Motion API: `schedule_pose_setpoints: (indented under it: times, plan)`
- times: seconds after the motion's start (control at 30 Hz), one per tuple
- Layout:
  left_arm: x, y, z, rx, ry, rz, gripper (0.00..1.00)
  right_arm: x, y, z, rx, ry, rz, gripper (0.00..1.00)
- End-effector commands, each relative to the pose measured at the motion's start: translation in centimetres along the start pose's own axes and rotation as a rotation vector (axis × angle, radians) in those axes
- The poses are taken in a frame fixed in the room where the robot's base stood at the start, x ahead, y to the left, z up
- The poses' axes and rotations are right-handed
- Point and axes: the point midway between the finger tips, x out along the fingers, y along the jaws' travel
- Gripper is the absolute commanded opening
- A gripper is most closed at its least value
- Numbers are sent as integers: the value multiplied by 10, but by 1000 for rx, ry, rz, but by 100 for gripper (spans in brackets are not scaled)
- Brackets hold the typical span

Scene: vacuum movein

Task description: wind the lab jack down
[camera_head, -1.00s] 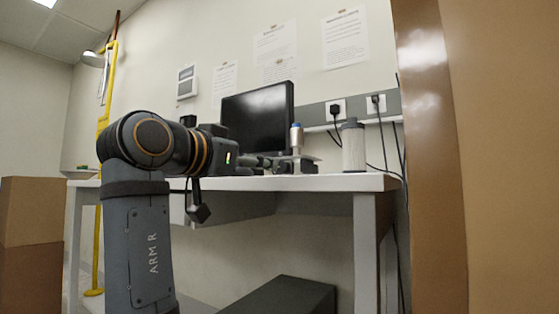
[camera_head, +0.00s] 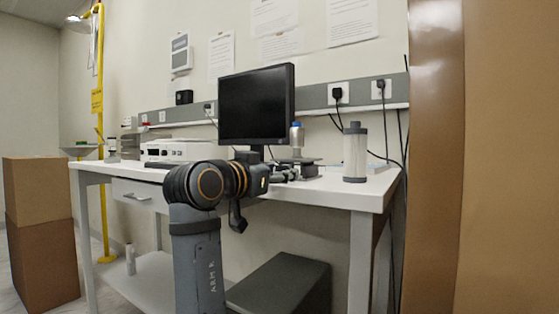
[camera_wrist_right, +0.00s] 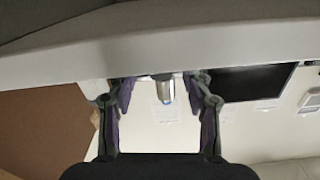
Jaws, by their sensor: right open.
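The lab jack (camera_head: 299,168) stands on the white bench. It looks like a low metal stand with a flat top plate, partly hidden by my right gripper. A metal cylinder with a blue cap (camera_head: 297,137) stands upright on it. This cylinder also shows upside down in the right wrist view (camera_wrist_right: 165,90), between the fingers. My right gripper (camera_head: 284,174) is at the left side of the jack, near bench height. In the wrist view my right gripper (camera_wrist_right: 160,84) is open, with nothing between its fingers. Contact with the jack cannot be told. My left gripper is not in view.
The white bench (camera_head: 350,196) carries a monitor (camera_head: 256,104) behind the jack, a grey-capped canister (camera_head: 355,152) to its right and a white instrument (camera_head: 180,150) to the left. Cardboard boxes (camera_head: 40,188) stand at left.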

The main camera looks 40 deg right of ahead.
Motion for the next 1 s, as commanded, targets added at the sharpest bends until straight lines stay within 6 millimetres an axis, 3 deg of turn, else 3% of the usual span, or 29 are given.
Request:
schedule_pose_setpoints:
  times: [0.37, 0.77, 1.0]
  plan:
    - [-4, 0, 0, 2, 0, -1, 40, 10, 0, 2, 0, -2, -1, 50]
    - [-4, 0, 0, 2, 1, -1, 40, 10, 0, 2, -1, -2, -1, 0]
    - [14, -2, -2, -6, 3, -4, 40, 10, -1, -1, -109, -4, -1, 0]
